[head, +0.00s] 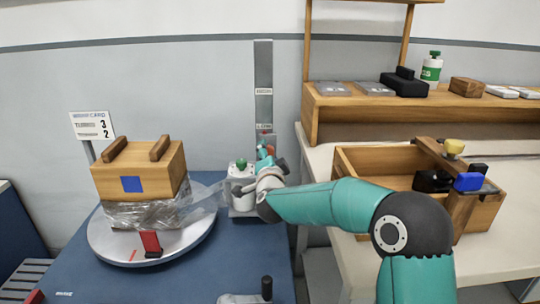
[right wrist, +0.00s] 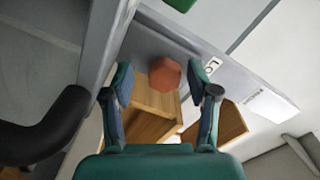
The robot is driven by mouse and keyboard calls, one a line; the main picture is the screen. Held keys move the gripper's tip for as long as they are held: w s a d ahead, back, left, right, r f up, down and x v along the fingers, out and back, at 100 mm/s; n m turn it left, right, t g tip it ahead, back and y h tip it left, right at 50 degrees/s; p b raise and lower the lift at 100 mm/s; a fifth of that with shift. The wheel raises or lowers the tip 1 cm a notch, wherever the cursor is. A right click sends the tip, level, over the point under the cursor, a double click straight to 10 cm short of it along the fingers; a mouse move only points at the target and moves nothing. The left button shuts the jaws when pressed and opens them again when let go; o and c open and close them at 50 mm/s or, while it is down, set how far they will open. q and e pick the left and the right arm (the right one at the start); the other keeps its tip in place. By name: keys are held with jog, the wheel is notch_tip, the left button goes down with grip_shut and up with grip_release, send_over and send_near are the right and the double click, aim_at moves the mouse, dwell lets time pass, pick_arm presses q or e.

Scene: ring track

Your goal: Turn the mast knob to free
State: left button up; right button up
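The mast (head: 263,70) is a grey upright post at the back of the blue table, with two small labels on its face. The mast knob (right wrist: 165,76) is an orange-red, many-sided knob in the right wrist view. My right gripper (head: 268,158) is in front of the lower mast in the head view and largely covers the knob there. In the right wrist view my right gripper (right wrist: 160,85) is open, its teal fingers on either side of the knob with gaps showing. I cannot tell how deep the knob sits between them. My left gripper is not in view.
A wooden box (head: 112,180) with clear film around its base sits on the round turntable (head: 190,245). A white canister unit (head: 241,188) stands beside my right gripper. A wooden crate (head: 360,165) and shelf (head: 330,115) are on the right bench.

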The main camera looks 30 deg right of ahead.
jog(key=shift+r, duration=0.15)
jog(key=shift+s, duration=0.15)
jog(key=shift+s+a, duration=0.15)
jog(key=v, duration=1.1)
jog(key=shift+a+f, duration=0.15)
jog(key=shift+f, duration=0.05)
jog(key=shift+s+r, duration=0.1)
jog(key=shift+s, duration=0.05)
